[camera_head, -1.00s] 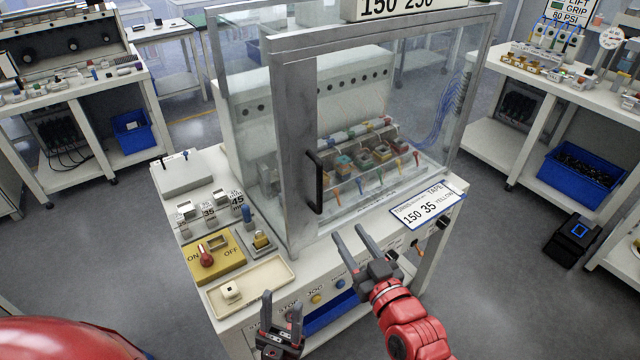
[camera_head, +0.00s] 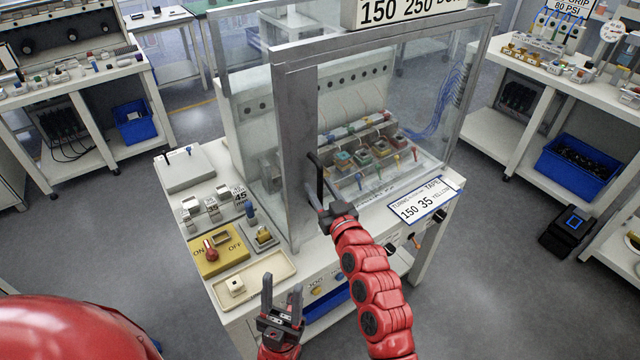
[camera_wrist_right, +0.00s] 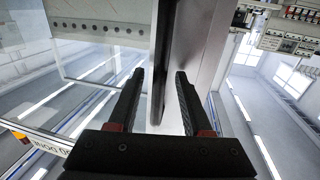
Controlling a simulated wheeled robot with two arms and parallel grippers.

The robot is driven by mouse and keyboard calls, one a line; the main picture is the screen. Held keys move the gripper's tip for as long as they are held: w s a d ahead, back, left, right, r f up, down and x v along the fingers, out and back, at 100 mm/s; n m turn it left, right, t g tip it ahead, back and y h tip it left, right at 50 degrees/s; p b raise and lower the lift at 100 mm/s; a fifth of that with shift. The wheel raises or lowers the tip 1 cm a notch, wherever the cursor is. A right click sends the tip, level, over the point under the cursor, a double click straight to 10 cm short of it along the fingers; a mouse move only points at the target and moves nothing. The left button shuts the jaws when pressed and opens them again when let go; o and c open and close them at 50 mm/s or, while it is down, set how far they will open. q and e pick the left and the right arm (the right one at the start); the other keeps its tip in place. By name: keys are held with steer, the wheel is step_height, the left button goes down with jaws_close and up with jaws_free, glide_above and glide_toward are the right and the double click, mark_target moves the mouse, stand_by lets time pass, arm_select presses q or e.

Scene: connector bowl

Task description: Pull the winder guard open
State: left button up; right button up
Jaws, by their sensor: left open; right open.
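The winder guard (camera_head: 296,150) is a clear-panelled cover with a grey metal frame, standing closed over the machine in the head view. Its black upright bar handle (camera_head: 318,178) is on the front post. My right gripper (camera_head: 324,197) is open at the handle's lower part. In the right wrist view the handle (camera_wrist_right: 160,70) runs between the two open fingers (camera_wrist_right: 160,75), with gaps visible; whether either finger touches it I cannot tell. My left gripper (camera_head: 283,284) is open and empty, low in front of the bench edge.
A yellow ON/OFF switch plate (camera_head: 218,252) and a cream tray (camera_head: 255,280) are on the bench left of the guard. A label sign (camera_head: 423,200) is at the right front. Side benches with blue bins (camera_head: 578,168) flank grey open floor.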

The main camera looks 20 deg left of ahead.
steer(key=shift+w+a, duration=0.15)
steer(key=shift+w, duration=0.1)
steer(key=shift+c, duration=0.3)
jaws_close()
stand_by(1.0)
